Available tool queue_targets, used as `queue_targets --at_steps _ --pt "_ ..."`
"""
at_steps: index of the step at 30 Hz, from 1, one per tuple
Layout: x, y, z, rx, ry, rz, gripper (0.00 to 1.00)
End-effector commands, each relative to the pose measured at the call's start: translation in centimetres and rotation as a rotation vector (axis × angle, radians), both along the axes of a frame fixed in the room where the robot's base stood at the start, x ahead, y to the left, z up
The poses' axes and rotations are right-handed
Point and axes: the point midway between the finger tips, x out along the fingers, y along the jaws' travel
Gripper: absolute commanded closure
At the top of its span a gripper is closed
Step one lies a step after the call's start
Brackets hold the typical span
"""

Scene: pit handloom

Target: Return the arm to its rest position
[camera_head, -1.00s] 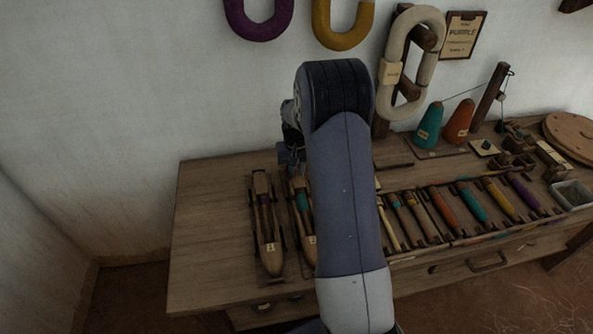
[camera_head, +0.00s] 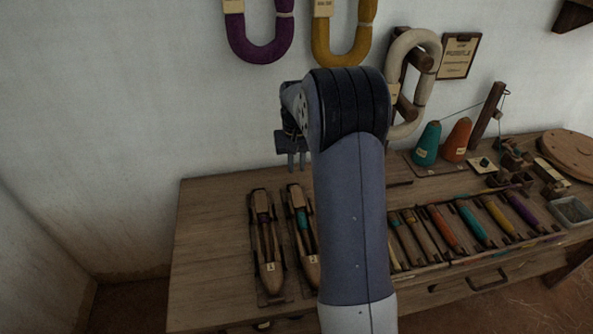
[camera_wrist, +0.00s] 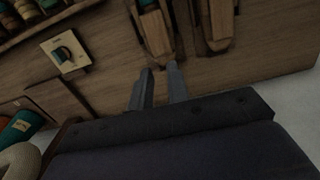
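My arm (camera_head: 350,215) rises through the middle of the head view, bent at the elbow. My gripper (camera_head: 297,165) points down to the left of the elbow, above the back of the bench (camera_head: 215,215). In the wrist view my gripper (camera_wrist: 160,70) shows two fingers with a gap between them and nothing held. The boat shuttle with a teal bobbin (camera_head: 303,235) lies on the bench; its tip shows just beyond my fingers in the wrist view (camera_wrist: 155,35). A second shuttle with a dark bobbin (camera_head: 266,245) lies to its left.
Several coloured bobbins (camera_head: 472,227) lie in a row right of my arm, partly hidden by it. Teal (camera_head: 427,145) and orange (camera_head: 456,141) cones stand behind them. Yarn skeins (camera_head: 258,45) hang on the wall. The bench's left end is clear.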

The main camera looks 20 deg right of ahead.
Motion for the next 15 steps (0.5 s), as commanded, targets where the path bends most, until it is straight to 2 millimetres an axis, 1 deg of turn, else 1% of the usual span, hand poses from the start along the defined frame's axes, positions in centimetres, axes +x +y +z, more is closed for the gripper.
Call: queue_targets --at_steps 10,13,15 --pt "0.0 0.0 0.1 0.000 0.000 0.000 0.83" --pt "0.0 0.0 -0.4 0.000 0.001 0.000 0.83" --pt "0.0 0.0 -1.2 0.000 0.002 0.000 0.83"
